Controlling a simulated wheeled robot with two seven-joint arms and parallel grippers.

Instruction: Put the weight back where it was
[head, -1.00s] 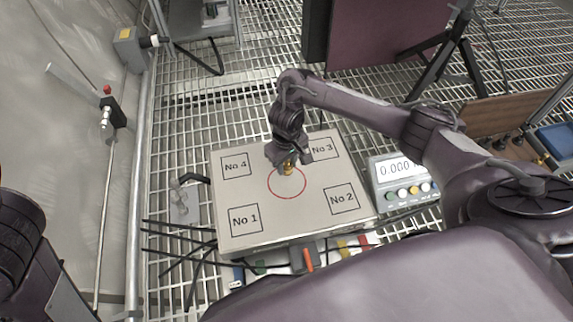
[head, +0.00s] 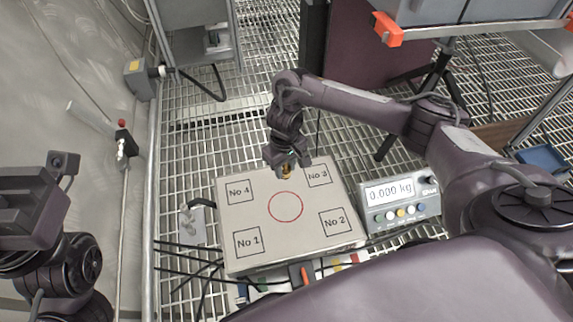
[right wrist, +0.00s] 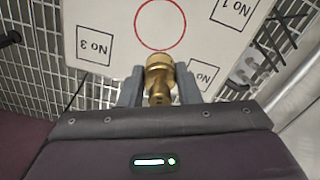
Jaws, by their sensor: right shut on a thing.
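My right gripper (head: 286,166) is shut on a brass weight (right wrist: 159,78). The weight shows between the fingers in the right wrist view, and only a small part of it shows in the head view. It is over the far side of the pale scale plate (head: 262,239), between the No 4 square (head: 240,191) and the No 3 square (head: 318,175), beyond the red circle (head: 286,192). Whether it touches the plate is unclear. The No 1 square (head: 248,242) and No 2 square (head: 335,222) are empty. My left arm is at the left edge; its fingertips do not show clearly.
The scale display (head: 391,192) right of the plate reads 0.000 kg. Black cables (head: 190,262) lie at the plate's left. A tripod (head: 440,85) stands behind to the right. A metal wall (head: 60,80) is on the left, with grating floor around.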

